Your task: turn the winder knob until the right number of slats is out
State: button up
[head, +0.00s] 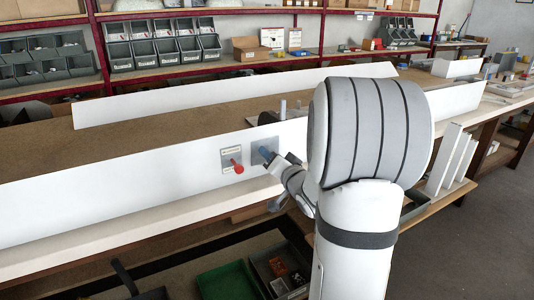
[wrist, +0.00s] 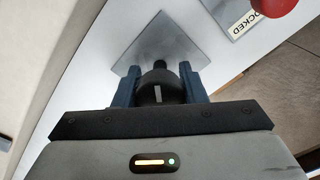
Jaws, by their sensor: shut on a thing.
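The winder knob (wrist: 158,88) is black with a pale mark line, and shows in the wrist view in front of a square grey plate (wrist: 158,42). My gripper (wrist: 160,71) has its two blue fingers on either side of the knob and is shut on it. In the head view my gripper (head: 266,154) is at the grey plate (head: 264,135) on the long white panel (head: 120,192), and the knob is hidden there. I cannot make out any slats coming out in either view.
Left of my gripper in the head view, a red lever (head: 236,167) sits on a small labelled plate (head: 229,153). White boards (head: 448,158) lean at the right. Open bins (head: 228,282) sit below.

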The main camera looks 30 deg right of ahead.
jog(key=m+p, duration=0.3)
jog(key=m, duration=0.3)
jog(key=m+p, duration=0.2)
jog(key=m, duration=0.3)
jog(key=shift+m, duration=0.3)
dwell(0.4)
jog(key=o, duration=1)
jog(key=s, duration=0.7)
jog(key=shift+s+d, duration=0.1)
jog(key=shift+s, duration=0.3)
